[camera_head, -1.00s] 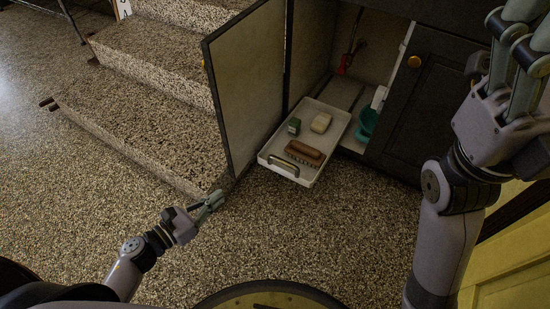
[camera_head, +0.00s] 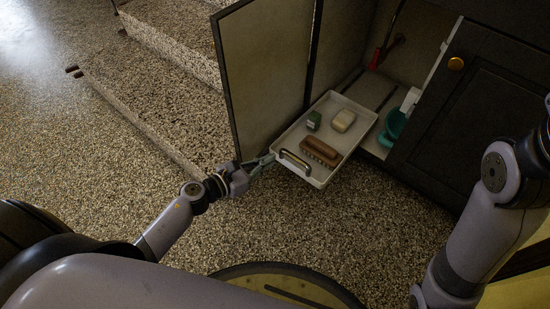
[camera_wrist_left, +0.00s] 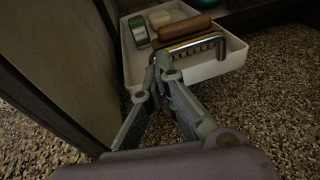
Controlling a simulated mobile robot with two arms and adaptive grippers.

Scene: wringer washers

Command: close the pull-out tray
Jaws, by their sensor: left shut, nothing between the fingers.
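The white pull-out tray (camera_head: 352,110) sticks out of the open cabinet, low over the speckled floor. A metal bar handle (camera_head: 295,161) is on its front face. A brown brush (camera_head: 320,152), a pale soap bar (camera_head: 343,121) and a small green box (camera_head: 314,121) lie in it. My left gripper (camera_head: 270,158) is shut and empty at the tray's front left, close to the handle. In the left wrist view its fingertips (camera_wrist_left: 163,60) overlap the handle's left end (camera_wrist_left: 190,47); I cannot tell whether they touch. My right gripper is out of view; only its arm shows at right.
The open cabinet door (camera_head: 265,75) stands just left of the tray. A teal container (camera_head: 393,127) sits inside the cabinet. Stone steps (camera_head: 160,85) rise at left. The floor before the tray is clear.

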